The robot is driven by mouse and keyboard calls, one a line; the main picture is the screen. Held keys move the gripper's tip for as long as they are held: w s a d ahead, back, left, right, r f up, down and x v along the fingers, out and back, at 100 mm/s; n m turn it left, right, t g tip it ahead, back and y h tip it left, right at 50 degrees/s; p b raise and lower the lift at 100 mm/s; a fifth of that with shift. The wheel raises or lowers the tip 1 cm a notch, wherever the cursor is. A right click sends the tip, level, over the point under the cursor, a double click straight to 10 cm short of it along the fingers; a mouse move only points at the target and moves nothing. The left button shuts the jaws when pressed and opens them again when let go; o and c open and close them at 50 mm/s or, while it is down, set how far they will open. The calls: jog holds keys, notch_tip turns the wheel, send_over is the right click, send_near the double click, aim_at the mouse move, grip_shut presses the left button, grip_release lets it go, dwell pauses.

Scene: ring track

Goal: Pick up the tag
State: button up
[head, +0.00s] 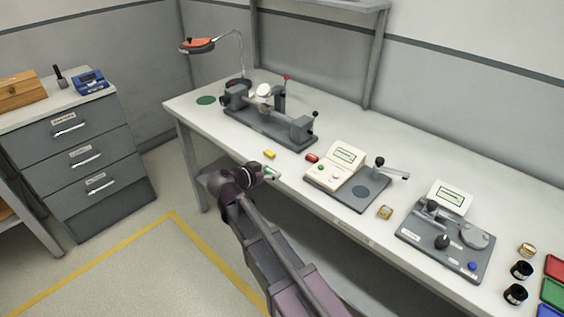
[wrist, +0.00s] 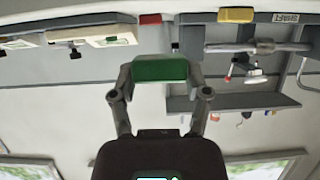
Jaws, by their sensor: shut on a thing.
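My gripper (head: 266,172) is over the front edge of the workbench, in the left half of the bench. Its fingers are shut on a small green tag (head: 273,173). In the wrist view the green tag (wrist: 160,68) sits between the two fingertips, its broad face toward the camera. A yellow tag (head: 269,154) lies on the bench just behind the gripper, and a red tag (head: 312,158) lies to its right. Both also show at the top of the wrist view, red (wrist: 150,19) and yellow (wrist: 236,14). Whether the green tag touches the bench is unclear.
Behind stands a grey shaft fixture (head: 268,130). To the right are a white display unit (head: 338,165), a small amber block (head: 385,212) and a second grey device (head: 445,245). Colored trays (head: 553,291) stand at the far right. A drawer cabinet (head: 85,150) is at the left.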

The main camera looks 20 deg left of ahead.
jog(key=shift+s+a+r, duration=0.15)
jog(key=shift+s+a, duration=0.05)
jog(key=shift+s, duration=1.2)
jog(key=shift+s+a+r, duration=0.1)
jog(key=shift+s+a, duration=0.05)
jog(key=shift+s, duration=1.2)
